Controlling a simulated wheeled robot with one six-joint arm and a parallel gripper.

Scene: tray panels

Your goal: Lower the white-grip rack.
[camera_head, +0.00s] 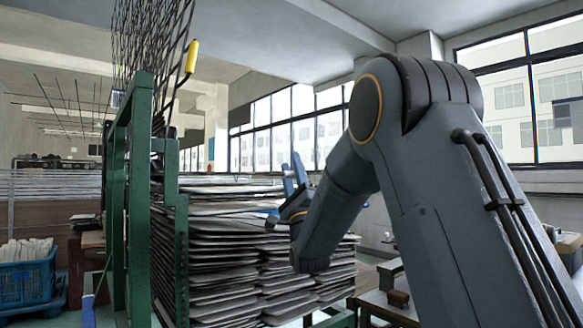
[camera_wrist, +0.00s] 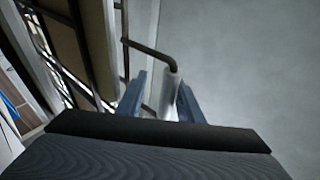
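The white grip (camera_wrist: 170,92) sits on a dark bent rod in the wrist view. My gripper (camera_wrist: 161,84) is open with its two blue fingers on either side of the grip. A gap shows between the left finger and the grip; the right finger looks very close, and I cannot tell if it touches. The rod joins dark rack bars (camera_wrist: 92,80) at the left. In the head view my gripper (camera_head: 293,172) is beside the stack of racks, and the white grip cannot be made out there.
A raised mesh rack with a yellow grip (camera_head: 191,56) stands in the green frame (camera_head: 141,190). Stacked panels (camera_head: 225,265) fill the space below it. A blue crate (camera_head: 25,280) is at the left, and a bench (camera_head: 385,300) with items is at the lower right.

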